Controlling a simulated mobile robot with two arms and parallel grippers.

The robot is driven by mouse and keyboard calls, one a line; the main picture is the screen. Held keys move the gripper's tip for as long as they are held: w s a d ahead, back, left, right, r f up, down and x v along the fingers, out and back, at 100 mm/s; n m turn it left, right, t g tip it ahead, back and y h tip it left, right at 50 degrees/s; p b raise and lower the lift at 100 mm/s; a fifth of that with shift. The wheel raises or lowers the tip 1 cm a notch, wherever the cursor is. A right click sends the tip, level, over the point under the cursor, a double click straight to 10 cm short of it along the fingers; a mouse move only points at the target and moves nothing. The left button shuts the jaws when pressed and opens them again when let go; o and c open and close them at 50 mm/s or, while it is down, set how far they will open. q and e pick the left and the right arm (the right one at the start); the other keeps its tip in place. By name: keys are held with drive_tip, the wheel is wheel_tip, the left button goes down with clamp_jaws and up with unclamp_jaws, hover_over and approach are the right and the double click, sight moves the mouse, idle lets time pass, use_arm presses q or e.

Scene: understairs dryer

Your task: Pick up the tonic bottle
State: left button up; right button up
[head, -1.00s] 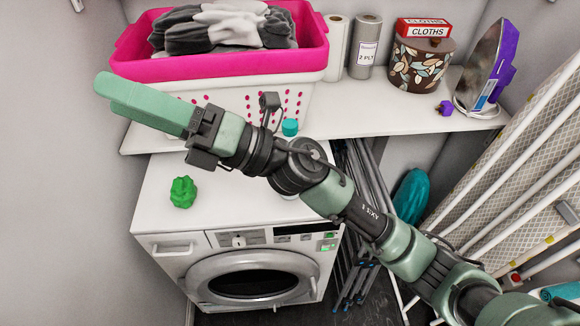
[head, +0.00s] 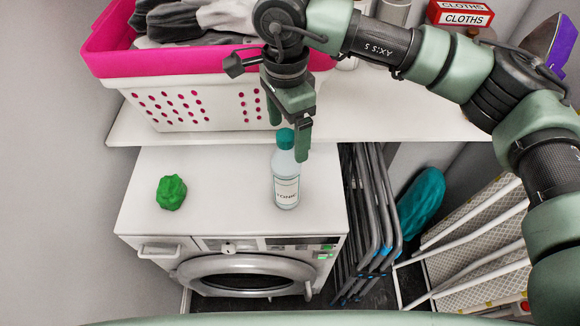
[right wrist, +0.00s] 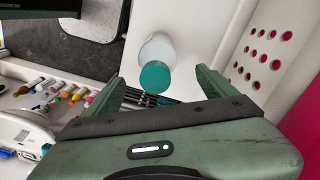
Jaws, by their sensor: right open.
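The tonic bottle (head: 286,185), clear with a teal cap and a white label, stands upright on the white washing machine top (head: 230,190), near its right side. My right gripper (head: 289,138) points down at the cap, open, with one finger to the right of the bottle's top. The right wrist view shows the bottle (right wrist: 156,65) from above, its cap between and slightly beyond the two spread fingers (right wrist: 160,84). No grip on the bottle shows. My left gripper is not in view.
A crumpled green object (head: 171,192) lies on the machine top, left of the bottle. A white shelf (head: 390,124) behind holds a pink-rimmed laundry basket (head: 195,105) close by my right gripper. Folded grey frames (head: 362,215) stand right of the machine.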

sight(286, 154)
drive_tip(key=shift+s+a+f+p, duration=0.25)
drive_tip(key=shift+s+f+p, duration=0.25)
drive_tip(key=shift+f+p, duration=0.75)
drive_tip(key=shift+f, duration=0.15)
drive_tip(key=f, duration=0.2)
drive_tip(key=shift+w+d+f+p, duration=0.1)
drive_tip(key=shift+w+f+p, duration=0.15)
drive_tip(key=shift+f+p, duration=0.15)
drive_tip(key=shift+s+f, duration=0.1)
drive_tip(key=shift+f, duration=0.25)
drive_tip(key=c, duration=1.6)
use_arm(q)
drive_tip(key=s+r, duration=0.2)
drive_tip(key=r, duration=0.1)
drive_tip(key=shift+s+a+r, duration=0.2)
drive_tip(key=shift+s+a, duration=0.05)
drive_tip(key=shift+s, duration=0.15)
use_arm(e)
drive_tip(key=shift+c, duration=0.2)
